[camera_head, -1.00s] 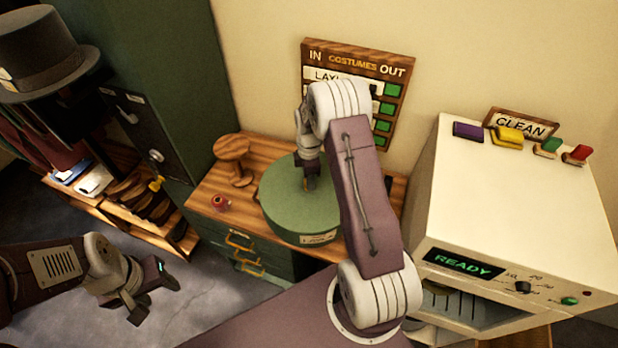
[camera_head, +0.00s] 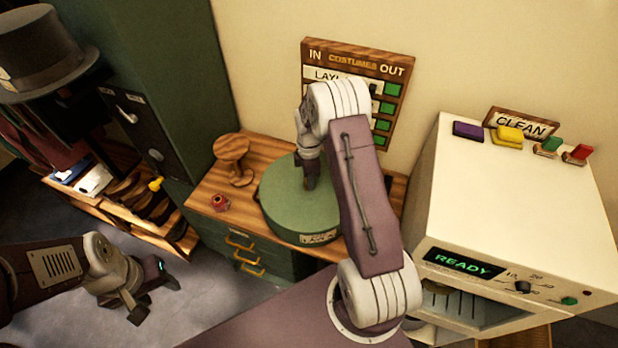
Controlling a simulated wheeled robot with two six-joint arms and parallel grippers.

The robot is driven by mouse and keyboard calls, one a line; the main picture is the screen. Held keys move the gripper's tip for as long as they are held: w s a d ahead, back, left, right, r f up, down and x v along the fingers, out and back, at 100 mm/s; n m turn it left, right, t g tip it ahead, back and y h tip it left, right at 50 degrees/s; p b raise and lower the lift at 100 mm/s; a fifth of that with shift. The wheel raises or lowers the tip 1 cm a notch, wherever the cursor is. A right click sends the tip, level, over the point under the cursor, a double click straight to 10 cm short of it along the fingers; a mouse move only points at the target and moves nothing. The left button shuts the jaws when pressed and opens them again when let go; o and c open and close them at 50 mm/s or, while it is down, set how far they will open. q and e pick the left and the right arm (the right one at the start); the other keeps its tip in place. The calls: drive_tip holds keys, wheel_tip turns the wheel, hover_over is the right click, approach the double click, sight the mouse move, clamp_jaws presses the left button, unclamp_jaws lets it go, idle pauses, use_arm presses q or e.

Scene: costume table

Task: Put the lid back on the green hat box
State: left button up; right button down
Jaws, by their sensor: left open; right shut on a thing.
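The green hat box (camera_head: 297,225) stands on the wooden counter, with a pale label low on its front. Its round green lid (camera_head: 281,191) appears to lie level on top of the box. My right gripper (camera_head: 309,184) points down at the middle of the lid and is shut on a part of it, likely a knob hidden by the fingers. My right arm hides the right side of the box and lid. My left gripper (camera_head: 152,297) is open and empty, low at the left above the floor.
A wooden hat stand (camera_head: 232,158) and a small red object (camera_head: 219,202) are left of the box. A white machine (camera_head: 515,220) reading READY stands at the right. A black top hat (camera_head: 42,52) is at the upper left.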

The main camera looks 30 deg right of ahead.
drive_tip(key=shift+f, duration=0.1)
idle(0.7)
drive_tip(key=c, duration=0.5)
unclamp_jaws()
drive_tip(key=shift+r+p, duration=2.8)
drive_tip(key=shift+r, duration=0.75)
drive_tip(key=shift+f, duration=0.1)
clamp_jaws()
drive_tip(key=shift+f, duration=0.1)
drive_tip(key=shift+f+b, duration=2.7)
drive_tip(key=shift+f, duration=0.9)
